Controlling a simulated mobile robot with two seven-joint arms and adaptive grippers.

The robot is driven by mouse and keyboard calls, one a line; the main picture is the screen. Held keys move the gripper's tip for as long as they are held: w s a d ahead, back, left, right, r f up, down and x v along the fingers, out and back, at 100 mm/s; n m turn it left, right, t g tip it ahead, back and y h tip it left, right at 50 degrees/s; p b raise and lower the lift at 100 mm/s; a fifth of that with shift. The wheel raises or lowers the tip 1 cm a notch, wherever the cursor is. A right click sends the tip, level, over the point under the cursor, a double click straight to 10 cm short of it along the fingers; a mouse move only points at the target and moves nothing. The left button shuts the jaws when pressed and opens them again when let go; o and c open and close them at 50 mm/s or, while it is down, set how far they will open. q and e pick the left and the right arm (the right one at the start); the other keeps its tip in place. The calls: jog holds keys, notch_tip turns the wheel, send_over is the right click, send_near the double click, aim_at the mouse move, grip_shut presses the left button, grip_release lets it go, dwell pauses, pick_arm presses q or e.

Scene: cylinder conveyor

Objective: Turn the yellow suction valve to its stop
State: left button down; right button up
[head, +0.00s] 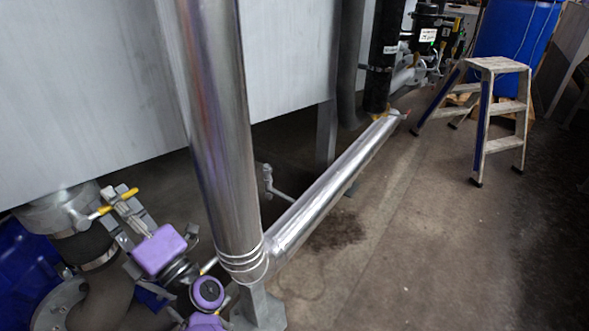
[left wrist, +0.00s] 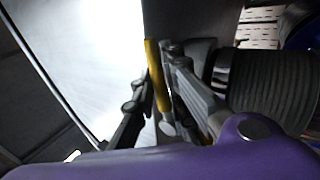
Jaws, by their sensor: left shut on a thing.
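The yellow valve handle (head: 131,193) is at the lower left of the head view, beside a grey metal fitting (head: 52,212). My left gripper (head: 117,202) is at the handle, with its fingers across it and yellow showing on both sides. In the left wrist view the yellow handle (left wrist: 156,72) stands nearly upright between the dark fingers of my left gripper (left wrist: 158,92), which are shut on it. The handle's lower end is grey metal. The valve's inner parts are hidden. My right gripper is not in view.
A dark hose (left wrist: 275,92) with a clamp lies close to the gripper. A thick shiny pipe (head: 222,130) rises beside my arm and joins a low pipe (head: 330,190) along the floor. A step stool (head: 497,66) and blue barrel (head: 515,30) stand far right. The floor between is clear.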

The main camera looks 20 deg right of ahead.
pick_arm(q)
jog(key=c, duration=1.7)
grip_release()
jog(key=shift+c, duration=0.2)
jog(key=shift+s+d+f, duration=0.1)
jog(key=shift+s+d, duration=0.05)
jog(key=shift+s, duration=0.05)
jog(key=v, duration=1.1)
jog(key=shift+s, duration=0.2)
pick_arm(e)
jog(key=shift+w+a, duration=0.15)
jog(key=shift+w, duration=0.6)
pick_arm(q)
jog(key=shift+d+f, duration=0.1)
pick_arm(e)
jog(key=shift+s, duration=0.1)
